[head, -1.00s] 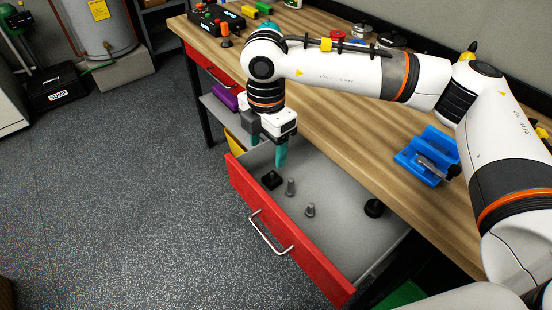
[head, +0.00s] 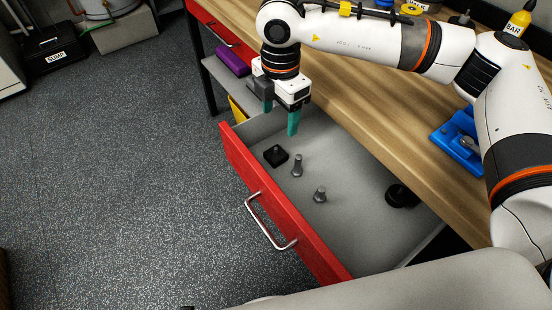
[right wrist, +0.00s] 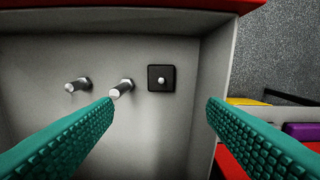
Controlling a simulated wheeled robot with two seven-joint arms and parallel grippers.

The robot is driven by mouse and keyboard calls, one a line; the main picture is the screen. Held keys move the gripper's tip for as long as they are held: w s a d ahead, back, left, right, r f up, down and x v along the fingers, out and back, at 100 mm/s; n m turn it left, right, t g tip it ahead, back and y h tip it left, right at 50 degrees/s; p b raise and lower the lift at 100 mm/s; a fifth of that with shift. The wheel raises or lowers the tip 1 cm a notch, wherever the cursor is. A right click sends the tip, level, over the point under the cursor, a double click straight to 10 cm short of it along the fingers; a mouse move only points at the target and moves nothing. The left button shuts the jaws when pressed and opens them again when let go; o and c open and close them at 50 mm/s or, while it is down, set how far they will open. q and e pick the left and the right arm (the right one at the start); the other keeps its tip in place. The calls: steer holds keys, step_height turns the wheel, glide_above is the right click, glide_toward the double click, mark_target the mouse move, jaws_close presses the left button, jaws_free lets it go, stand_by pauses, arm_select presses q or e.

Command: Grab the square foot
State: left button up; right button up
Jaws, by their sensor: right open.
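The square foot (head: 276,155) is a small black square block with a light stud on top. It lies in the open drawer (head: 350,215) near its left end; in the right wrist view the square foot (right wrist: 161,78) shows between my fingers, farther off. My right gripper (head: 280,115) is open and empty, pointing down above the drawer's left end, apart from the square foot. Its teal fingers also frame the right wrist view (right wrist: 160,120). My left gripper is not in view.
Two grey bolts (head: 297,166) (head: 320,194) stand in the drawer beside the square foot. A round black foot (head: 400,195) lies at the drawer's right end. The red drawer front (head: 280,215) and the wooden bench (head: 370,130) border the space.

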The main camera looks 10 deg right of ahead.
mark_target(276, 148)
step_height(276, 148, down, 6)
steer(key=shift+f, duration=0.15)
steer(key=f, duration=0.5)
steer(key=shift+s+a, duration=0.1)
steer(key=shift+a, duration=0.3)
steer(key=shift+f, duration=0.25)
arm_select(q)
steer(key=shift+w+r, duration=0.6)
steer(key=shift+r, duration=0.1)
arm_select(e)
steer(key=c, duration=1.1)
